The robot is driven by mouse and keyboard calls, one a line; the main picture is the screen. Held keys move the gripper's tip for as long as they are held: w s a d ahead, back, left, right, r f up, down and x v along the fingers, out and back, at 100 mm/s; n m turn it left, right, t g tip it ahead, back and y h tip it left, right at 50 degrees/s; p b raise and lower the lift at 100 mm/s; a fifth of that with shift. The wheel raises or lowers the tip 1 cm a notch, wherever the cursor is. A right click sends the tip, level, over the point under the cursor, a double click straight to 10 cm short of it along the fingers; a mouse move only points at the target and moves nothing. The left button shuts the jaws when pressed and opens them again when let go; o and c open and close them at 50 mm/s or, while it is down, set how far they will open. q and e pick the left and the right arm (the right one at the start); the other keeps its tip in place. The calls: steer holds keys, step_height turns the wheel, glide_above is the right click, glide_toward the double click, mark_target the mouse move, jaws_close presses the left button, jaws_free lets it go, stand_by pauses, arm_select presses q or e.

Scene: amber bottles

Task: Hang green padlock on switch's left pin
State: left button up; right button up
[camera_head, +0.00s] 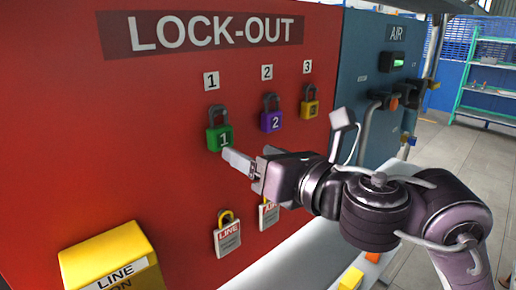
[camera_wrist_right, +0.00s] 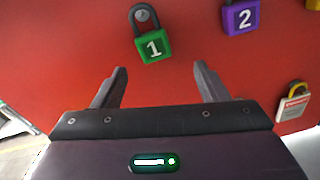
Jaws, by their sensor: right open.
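The green padlock (camera_head: 220,138), marked 1, hangs by its dark shackle on the red LOCK-OUT board under the label 1. In the right wrist view the green padlock (camera_wrist_right: 155,48) hangs from a round peg, ahead of and between the fingertips. My right gripper (camera_head: 252,156) is open and empty, just below and to the right of this padlock, apart from it. Its two fingers also show spread in the wrist view (camera_wrist_right: 160,78). A yellow box (camera_head: 108,262) marked LINE stands at the lower left; I cannot make out a switch pin. My left gripper is not in view.
A purple padlock (camera_head: 271,120) and a yellow padlock (camera_head: 309,106) hang to the right of the green one. A blue AIR panel (camera_head: 365,62) stands to the right.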

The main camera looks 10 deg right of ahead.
mark_target(224, 133)
steer(key=w+a+n, duration=0.1)
steer(key=w, duration=0.1)
steer(key=w+a+r+n, duration=0.1)
steer(key=a, duration=0.1)
steer(key=w+a+n+p, duration=0.1)
steer(key=w, duration=0.1)
steer(key=shift+w+a+r, duration=0.2)
steer(key=shift+w+a, duration=0.1)
steer(key=shift+c, duration=0.5)
steer(key=c, duration=1)
steer(key=shift+r+p, duration=0.35)
steer(key=shift+r, duration=0.2)
steer(key=shift+p+v, duration=0.75)
steer(key=shift+v, duration=2.8)
